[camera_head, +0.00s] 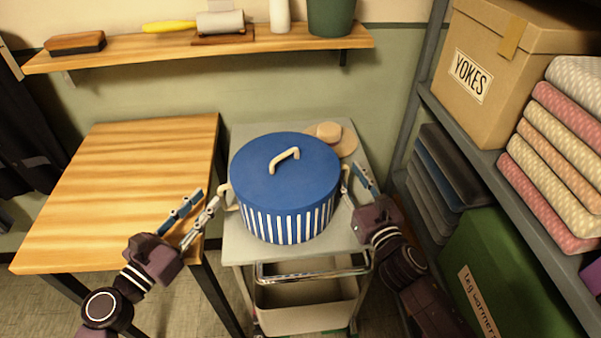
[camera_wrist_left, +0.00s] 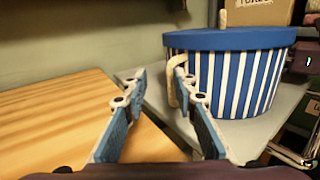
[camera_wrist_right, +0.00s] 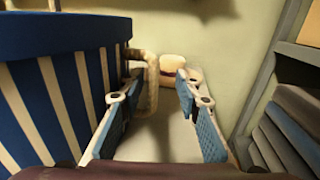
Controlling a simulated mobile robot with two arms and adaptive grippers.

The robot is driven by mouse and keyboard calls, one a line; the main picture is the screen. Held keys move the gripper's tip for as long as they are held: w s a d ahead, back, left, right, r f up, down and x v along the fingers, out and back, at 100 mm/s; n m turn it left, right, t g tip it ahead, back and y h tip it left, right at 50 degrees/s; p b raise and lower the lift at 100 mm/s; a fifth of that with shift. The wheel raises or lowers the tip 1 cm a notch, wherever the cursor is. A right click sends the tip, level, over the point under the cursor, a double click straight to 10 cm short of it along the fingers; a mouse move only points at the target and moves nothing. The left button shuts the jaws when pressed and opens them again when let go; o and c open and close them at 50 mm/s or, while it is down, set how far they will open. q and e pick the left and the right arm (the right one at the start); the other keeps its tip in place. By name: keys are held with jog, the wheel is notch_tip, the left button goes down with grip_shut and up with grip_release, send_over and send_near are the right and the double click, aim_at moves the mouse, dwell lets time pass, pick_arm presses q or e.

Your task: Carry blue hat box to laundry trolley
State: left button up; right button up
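The blue hat box (camera_head: 285,185), with a blue lid and blue-and-white striped sides, stands upright on the grey top of the laundry trolley (camera_head: 240,245). It has a cream handle on the lid and one on each side. My left gripper (camera_head: 208,194) is open and empty at the box's left side handle (camera_wrist_left: 172,92), its right finger partly in front of that handle. My right gripper (camera_head: 352,168) is open at the right side handle (camera_wrist_right: 151,82), which shows between its fingers. Neither gripper is visibly closed on a handle.
A straw hat (camera_head: 330,136) lies behind the box on the trolley top. A bare wooden table (camera_head: 120,190) stands to the left. A metal shelf (camera_head: 500,175) with a carton (camera_head: 490,75), folded fabrics and a green box (camera_head: 500,270) is close on the right. A wall shelf (camera_head: 120,53) hangs behind.

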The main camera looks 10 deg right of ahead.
pick_arm(q)
jog(key=shift+f, duration=0.25)
pick_arm(e)
jog(key=o, duration=0.7)
jog(key=shift+a, duration=0.1)
pick_arm(q)
jog(key=shift+r, duration=0.1)
pick_arm(e)
jog(key=s, duration=0.4)
jog(key=s+d, duration=0.1)
jog(key=s, duration=0.3)
jog(key=s+d, duration=0.1)
jog(key=s, duration=0.3)
jog(key=shift+d, duration=0.1)
pick_arm(q)
jog(key=shift+s+a, duration=0.1)
jog(key=shift+c, duration=0.2)
pick_arm(e)
jog(key=shift+f, duration=0.15)
